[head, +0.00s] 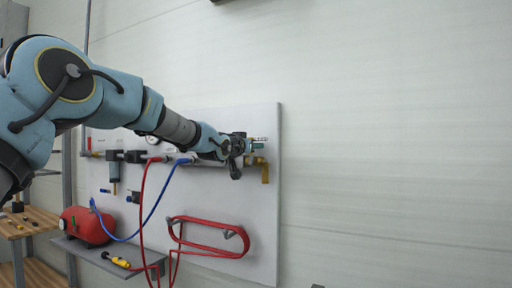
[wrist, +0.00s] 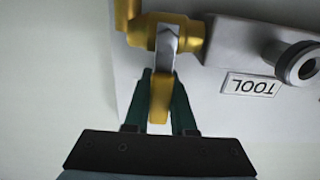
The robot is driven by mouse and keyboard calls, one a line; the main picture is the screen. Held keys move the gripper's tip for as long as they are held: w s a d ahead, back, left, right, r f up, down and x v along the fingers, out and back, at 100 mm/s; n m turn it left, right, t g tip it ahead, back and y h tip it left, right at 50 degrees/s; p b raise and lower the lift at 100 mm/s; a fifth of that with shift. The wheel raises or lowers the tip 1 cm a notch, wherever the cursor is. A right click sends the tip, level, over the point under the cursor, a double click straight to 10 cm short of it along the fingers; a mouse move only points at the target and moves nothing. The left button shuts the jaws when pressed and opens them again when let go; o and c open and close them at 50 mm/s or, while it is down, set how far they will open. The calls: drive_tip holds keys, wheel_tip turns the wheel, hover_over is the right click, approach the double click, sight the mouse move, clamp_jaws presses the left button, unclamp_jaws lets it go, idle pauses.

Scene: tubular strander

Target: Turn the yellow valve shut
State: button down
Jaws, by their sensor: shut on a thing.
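The yellow valve has a brass body (wrist: 190,38) on the grey manifold, with a grey metal stem piece and a yellow lever (wrist: 160,98). In the wrist view the lever points down toward my gripper (wrist: 162,92), roughly crosswise to the manifold. My gripper's two dark green fingers stand on both sides of the lever and are shut on it. In the head view my gripper (head: 257,146) is at the right end of the manifold, just above the brass outlet (head: 265,174). The lever is hard to make out there.
The white panel (head: 262,215) carries gauges, fittings and a coiled red hose (head: 208,236). A red tank (head: 84,226) stands on a shelf at lower left. A "TOOL" label (wrist: 252,85) appears upside down beside a round port (wrist: 298,63). The wall right of the panel is clear.

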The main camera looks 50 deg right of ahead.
drive_tip(key=shift+w, duration=0.1)
idle(0.3)
drive_tip(key=c, duration=0.7)
unclamp_jaws()
drive_tip(key=shift+c, duration=0.2)
drive_tip(key=b+v, duration=0.4)
drive_tip(key=v, duration=0.7)
drive_tip(key=shift+d, duration=0.1)
